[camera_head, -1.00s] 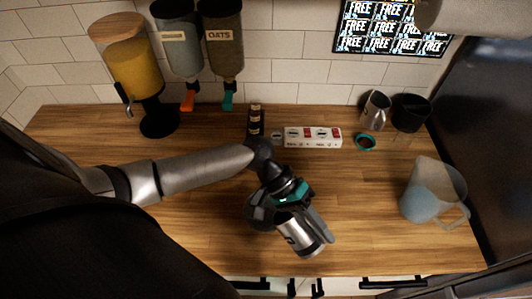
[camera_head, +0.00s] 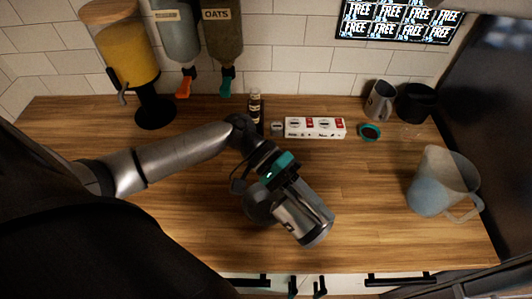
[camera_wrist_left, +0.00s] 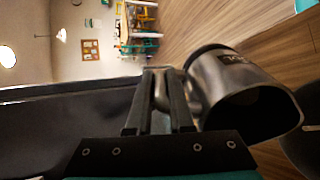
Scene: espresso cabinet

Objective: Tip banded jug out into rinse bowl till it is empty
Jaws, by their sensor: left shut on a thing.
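My left gripper (camera_head: 288,193) is shut on a steel jug (camera_head: 303,215), which it holds tilted over the front middle of the counter. The jug also shows in the left wrist view (camera_wrist_left: 225,80), with a dark labelled band near its far end and its dark mouth turned toward the camera. I cannot tell whether liquid is inside. A dark grey rounded thing (camera_head: 259,205), perhaps the rinse bowl, sits beside and partly behind the gripper and jug; its inside is hidden. My right gripper is out of view.
Another steel jug (camera_head: 380,101) and a black container (camera_head: 415,103) stand at the back right. A translucent pitcher (camera_head: 440,185) stands at the right. A white box (camera_head: 314,128), a dark bottle (camera_head: 255,108) and a juice dispenser (camera_head: 128,55) line the back. The front right counter is clear.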

